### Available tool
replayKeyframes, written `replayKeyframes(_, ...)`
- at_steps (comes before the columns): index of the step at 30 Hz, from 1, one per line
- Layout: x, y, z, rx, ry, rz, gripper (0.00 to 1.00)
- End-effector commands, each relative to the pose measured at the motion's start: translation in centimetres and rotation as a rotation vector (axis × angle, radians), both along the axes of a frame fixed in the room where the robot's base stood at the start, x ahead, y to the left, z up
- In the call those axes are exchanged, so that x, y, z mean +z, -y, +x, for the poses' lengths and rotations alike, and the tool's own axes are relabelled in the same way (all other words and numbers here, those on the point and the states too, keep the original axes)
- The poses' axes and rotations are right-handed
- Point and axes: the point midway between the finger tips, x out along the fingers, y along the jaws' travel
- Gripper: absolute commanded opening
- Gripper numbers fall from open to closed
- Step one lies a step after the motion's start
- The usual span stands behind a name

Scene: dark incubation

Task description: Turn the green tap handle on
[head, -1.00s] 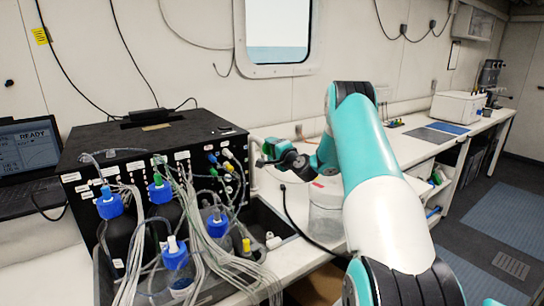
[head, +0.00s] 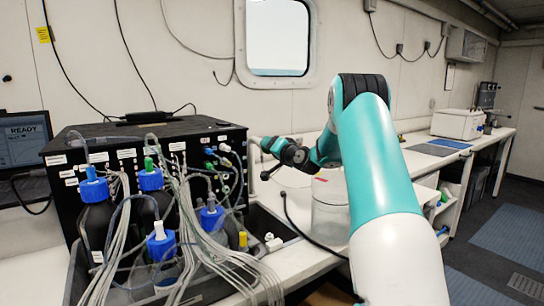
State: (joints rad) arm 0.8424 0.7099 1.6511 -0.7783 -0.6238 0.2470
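I cannot make out a green tap handle for certain. A white upright pipe (head: 253,178), perhaps the tap, stands at the sink behind the black box's right side, and its top is partly covered by my gripper. My gripper (head: 262,160) is at the end of the teal and white arm, just right of the box and close to this pipe. It is small and dark here, so its fingers and any contact are unclear. The dark sink (head: 272,222) lies below it.
The black box (head: 130,150) has tubes and small coloured connectors on its front. Several blue-capped bottles (head: 93,205) stand before it in a tray. A clear container (head: 329,212) stands on the bench below my arm. A laptop (head: 25,140) is at left.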

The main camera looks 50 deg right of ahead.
Motion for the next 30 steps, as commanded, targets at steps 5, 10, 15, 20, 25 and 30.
replayKeyframes(5, -0.1, 0.0, 0.0, 0.001, -0.007, -0.018, 0.36)
replayKeyframes(10, 0.0, 0.0, 0.0, 0.0, -0.007, -0.019, 0.36)
replayKeyframes(15, 0.0, 0.0, 0.0, 0.0, -0.006, -0.019, 0.36)
replayKeyframes(20, 0.0, 0.0, 0.0, 0.0, -0.006, -0.018, 0.85)
replayKeyframes(25, 0.0, 0.0, 0.0, 0.0, -0.006, -0.018, 0.85)
replayKeyframes(30, -0.2, -0.1, -1.0, -0.002, -0.005, -0.017, 0.85)
